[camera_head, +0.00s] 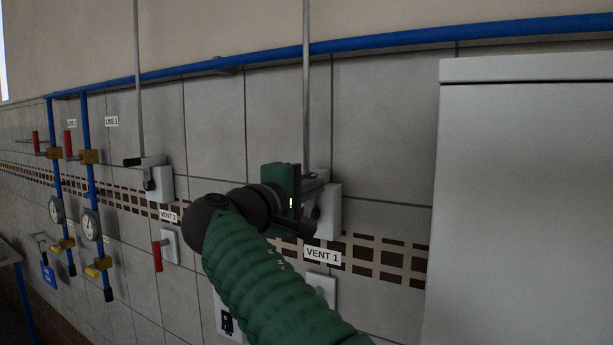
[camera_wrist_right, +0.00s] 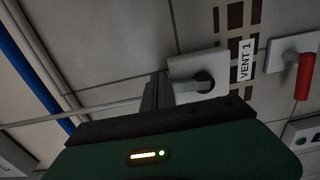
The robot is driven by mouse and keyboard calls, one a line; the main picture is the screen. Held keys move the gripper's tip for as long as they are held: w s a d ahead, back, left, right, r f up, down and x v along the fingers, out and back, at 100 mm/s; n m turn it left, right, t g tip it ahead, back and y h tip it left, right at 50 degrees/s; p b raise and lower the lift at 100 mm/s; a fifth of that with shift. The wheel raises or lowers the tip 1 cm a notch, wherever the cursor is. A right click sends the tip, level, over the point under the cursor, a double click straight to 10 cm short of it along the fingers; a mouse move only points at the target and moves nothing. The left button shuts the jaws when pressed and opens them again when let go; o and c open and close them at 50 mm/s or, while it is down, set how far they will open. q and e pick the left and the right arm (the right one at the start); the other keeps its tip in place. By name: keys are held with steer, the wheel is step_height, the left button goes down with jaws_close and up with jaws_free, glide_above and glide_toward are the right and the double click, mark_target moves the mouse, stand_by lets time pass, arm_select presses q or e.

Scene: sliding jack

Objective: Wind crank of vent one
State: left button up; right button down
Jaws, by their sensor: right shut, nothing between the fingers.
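The vent one unit is a white wall box (camera_head: 328,212) with a thin vertical rod rising from its top, above the "VENT 1" label (camera_head: 322,255). In the right wrist view the box (camera_wrist_right: 184,68) has a dark round hub (camera_wrist_right: 204,83); the rest of its crank is largely hidden behind my gripper. My right gripper (camera_head: 318,182) is in front of the box, close to it, shut and empty. Its dark fingers (camera_wrist_right: 157,93) also show beside the box in the right wrist view. Whether they touch the crank I cannot tell. My left gripper is out of view.
A similar box with a black-handled crank (camera_head: 152,178) marks vent two at left. Blue pipes (camera_head: 91,175) with gauges and valves stand further left. A red-handled lever (camera_wrist_right: 305,76) is near the label. A large pale cabinet (camera_head: 525,200) bounds the right.

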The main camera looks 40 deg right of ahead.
steer(key=f+b+v, duration=0.1)
steer(key=b+v, duration=0.2)
steer(key=v, duration=0.5)
stand_by(0.7)
steer(key=shift+f, duration=0.15)
